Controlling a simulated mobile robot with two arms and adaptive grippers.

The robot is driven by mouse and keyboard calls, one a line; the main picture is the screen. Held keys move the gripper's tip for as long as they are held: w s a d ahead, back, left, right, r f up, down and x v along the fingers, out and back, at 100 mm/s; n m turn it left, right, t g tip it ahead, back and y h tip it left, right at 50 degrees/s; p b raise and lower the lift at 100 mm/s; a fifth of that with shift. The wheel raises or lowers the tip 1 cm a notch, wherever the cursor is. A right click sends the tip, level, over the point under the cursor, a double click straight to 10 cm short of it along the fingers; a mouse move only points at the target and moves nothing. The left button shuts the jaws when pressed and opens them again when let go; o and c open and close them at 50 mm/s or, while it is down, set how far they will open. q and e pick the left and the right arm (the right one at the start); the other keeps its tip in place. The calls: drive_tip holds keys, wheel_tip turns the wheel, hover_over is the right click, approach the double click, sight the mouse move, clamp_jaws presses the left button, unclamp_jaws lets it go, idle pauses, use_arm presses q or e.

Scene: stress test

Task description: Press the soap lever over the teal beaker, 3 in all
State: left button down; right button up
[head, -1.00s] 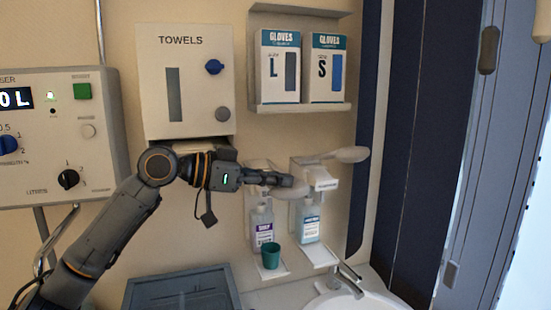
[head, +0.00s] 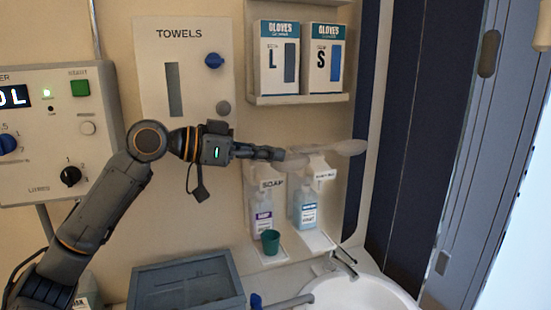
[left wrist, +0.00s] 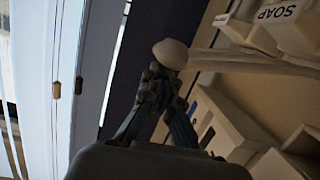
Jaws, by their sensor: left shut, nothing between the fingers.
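The teal beaker (head: 270,242) stands upright on a pale ledge below the soap bottle (head: 261,214) in the head view. The soap dispenser (head: 271,184) is on the wall above it. Its pale lever (head: 297,161) sticks out beside my left gripper's fingertips; a rounded pale lever end (left wrist: 170,53) shows just beyond the fingers in the left wrist view. My left gripper (head: 280,154) is shut and empty, at lever height above the soap bottle. It also shows in the left wrist view (left wrist: 160,80). Whether it touches the lever, I cannot tell. The beaker's contents are hidden. My right gripper is not in view.
A second dispenser with a blue-labelled bottle (head: 305,211) and a long paddle lever (head: 348,147) is just to the right. Glove boxes (head: 280,60) sit above, the towel box (head: 180,55) to the left. A grey bin (head: 187,283) and a sink (head: 365,294) are below.

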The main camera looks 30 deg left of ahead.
use_arm(q)
drive_tip(key=b+v, duration=0.3)
drive_tip(key=v, duration=0.5)
idle(0.4)
